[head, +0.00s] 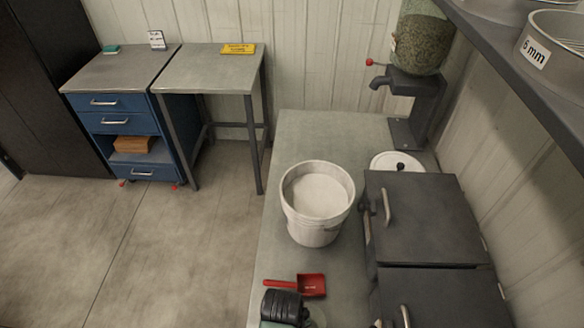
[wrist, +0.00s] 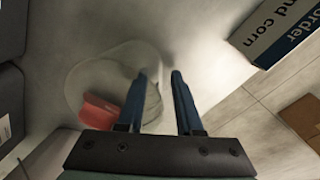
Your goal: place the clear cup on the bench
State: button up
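The clear cup (wrist: 105,72) shows as a pale see-through outline in the wrist view, at and left of my fingertips. In the head view, a pale clear edge that may be the cup (head: 318,317) shows at the bottom beside my gripper (head: 285,306). In the wrist view my gripper (wrist: 160,78) has its two blue fingers apart, with part of the cup's right side seeming to lie between them. Whether the fingers touch it is unclear. The grey bench (head: 315,130) runs below my gripper, with a red scoop (head: 308,285) on it.
A white bucket (head: 315,232) stands on the bench beyond the scoop. A dark two-door box (head: 425,225) fills the right side. Bare bench lies behind the bucket.

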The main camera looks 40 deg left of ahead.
notch_tip(320, 180, up, 12)
jog(key=shift+s+a+r, duration=0.15)
jog(key=shift+s+a, duration=0.05)
jog(key=shift+s, duration=0.2)
